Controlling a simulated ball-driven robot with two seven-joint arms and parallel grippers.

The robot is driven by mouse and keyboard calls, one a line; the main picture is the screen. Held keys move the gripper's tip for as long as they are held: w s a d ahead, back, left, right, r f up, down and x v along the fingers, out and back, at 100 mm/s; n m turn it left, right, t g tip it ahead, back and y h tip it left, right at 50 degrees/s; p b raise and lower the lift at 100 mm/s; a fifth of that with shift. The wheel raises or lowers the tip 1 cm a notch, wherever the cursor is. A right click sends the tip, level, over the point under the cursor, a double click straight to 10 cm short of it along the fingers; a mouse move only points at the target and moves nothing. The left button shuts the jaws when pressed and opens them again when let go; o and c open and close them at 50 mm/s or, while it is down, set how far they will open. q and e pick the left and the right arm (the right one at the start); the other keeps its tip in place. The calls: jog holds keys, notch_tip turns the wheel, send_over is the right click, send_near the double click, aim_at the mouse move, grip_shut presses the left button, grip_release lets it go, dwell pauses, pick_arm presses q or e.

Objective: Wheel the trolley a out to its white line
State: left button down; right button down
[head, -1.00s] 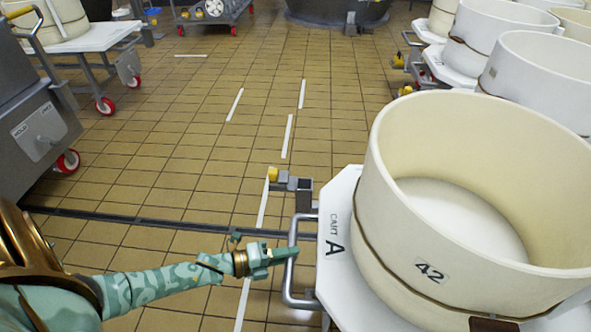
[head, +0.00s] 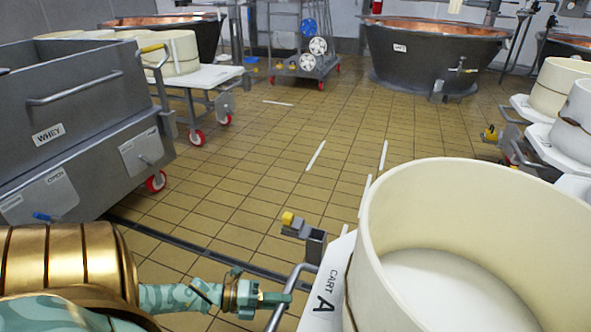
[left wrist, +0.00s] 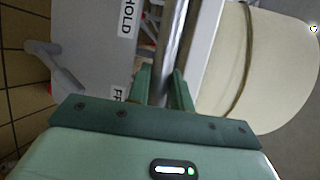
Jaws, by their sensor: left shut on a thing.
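The trolley a (head: 323,290) is a white-topped cart marked "CART A" at the lower right of the head view. It bears a large cream tub (head: 455,225). A grey bar handle (head: 284,293) stands on its left side, with a yellow-tipped grey fitting (head: 303,229) beyond it. My left gripper (head: 283,299) is shut on the handle; in the left wrist view its fingers (left wrist: 161,88) lie either side of the metal bar (left wrist: 178,45). White line pieces (head: 316,155) mark the tiled floor ahead; another (head: 384,155) is farther right. My right gripper is out of view.
A grey whey tank (head: 85,110) on red-wheeled casters stands at the left. A cart with cream tubs (head: 190,75) is behind it. A copper vat (head: 435,55) is at the back. More tubs (head: 555,85) stand at the right. The middle floor is clear.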

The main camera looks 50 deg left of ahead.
pick_arm(q)
jog(key=shift+s+a+f, duration=0.1)
jog(key=shift+s+a, duration=0.05)
jog(key=shift+a, duration=0.25)
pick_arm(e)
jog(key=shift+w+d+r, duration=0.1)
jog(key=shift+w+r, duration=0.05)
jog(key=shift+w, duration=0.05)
pick_arm(q)
jog(key=c, duration=1.3)
grip_release()
jog(key=shift+f, duration=0.1)
jog(key=shift+o, duration=0.2)
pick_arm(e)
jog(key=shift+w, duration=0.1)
pick_arm(q)
jog(key=p+v, duration=0.2)
jog(key=v, duration=1.4)
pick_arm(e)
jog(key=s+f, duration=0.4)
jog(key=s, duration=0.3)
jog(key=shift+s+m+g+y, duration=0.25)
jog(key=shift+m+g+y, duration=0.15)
